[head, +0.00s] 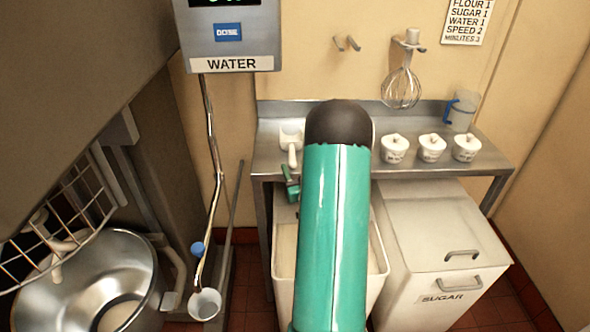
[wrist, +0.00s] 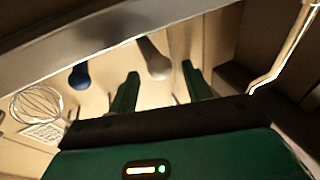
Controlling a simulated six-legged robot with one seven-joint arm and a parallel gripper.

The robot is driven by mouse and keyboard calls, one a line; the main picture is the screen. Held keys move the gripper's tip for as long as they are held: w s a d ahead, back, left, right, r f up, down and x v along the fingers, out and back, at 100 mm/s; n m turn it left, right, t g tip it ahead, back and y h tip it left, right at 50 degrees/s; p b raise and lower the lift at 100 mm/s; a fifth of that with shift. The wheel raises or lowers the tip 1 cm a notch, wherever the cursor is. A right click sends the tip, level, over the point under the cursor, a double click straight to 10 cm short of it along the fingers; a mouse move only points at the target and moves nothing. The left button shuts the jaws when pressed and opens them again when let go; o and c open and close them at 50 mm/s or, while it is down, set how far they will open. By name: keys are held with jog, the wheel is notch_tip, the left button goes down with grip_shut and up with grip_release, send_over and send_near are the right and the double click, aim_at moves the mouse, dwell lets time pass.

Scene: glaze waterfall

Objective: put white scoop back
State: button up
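The white scoop (head: 291,133) lies on the steel table at its left end, with its handle toward the front edge. My gripper (head: 292,185) shows as a bit of green just in front of the table edge, mostly hidden by my arm. In the wrist view my gripper (wrist: 160,72) is open and empty. The handle's end shows between the two green fingertips, with gaps on both sides; its depth is hard to tell.
The steel table (head: 450,160) holds three white lidded pots (head: 431,149) and a clear jug (head: 461,112). A whisk (head: 401,87) and empty hooks (head: 347,44) are on the wall. An open bin (head: 283,285), sugar bin (head: 425,240) and mixer bowl (head: 140,270) stand below. A blue handle (wrist: 79,76) shows.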

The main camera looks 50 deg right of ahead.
jog(key=shift+s, duration=0.1)
jog(key=v, duration=1.2)
jog(key=w+a+r+n+g+y, duration=0.25)
jog(key=w+a+r, duration=0.3)
jog(key=w, duration=0.45)
jog(key=w+a+r+g+y, duration=0.25)
jog(key=a+r, duration=0.35)
jog(key=a, duration=0.5)
jog(key=s+a+r+n+g+y, duration=0.2)
jog(key=s+a+r+g, duration=0.1)
jog(key=s+a, duration=0.5)
jog(key=s+a+r+n+g+y, duration=0.1)
jog(key=s+a+r+g+y, duration=0.1)
jog(key=s+a, duration=0.7)
jog(key=a+r+g, duration=0.1)
jog(key=a+r, duration=0.1)
jog(key=a, duration=0.3)
jog(key=shift+a+n+g+y, duration=0.2)
jog(key=shift+n+g+y, duration=0.1)
jog(key=shift+n+y, duration=0.1)
jog(key=shift+r, duration=0.15)
jog(key=shift+c, duration=0.2)
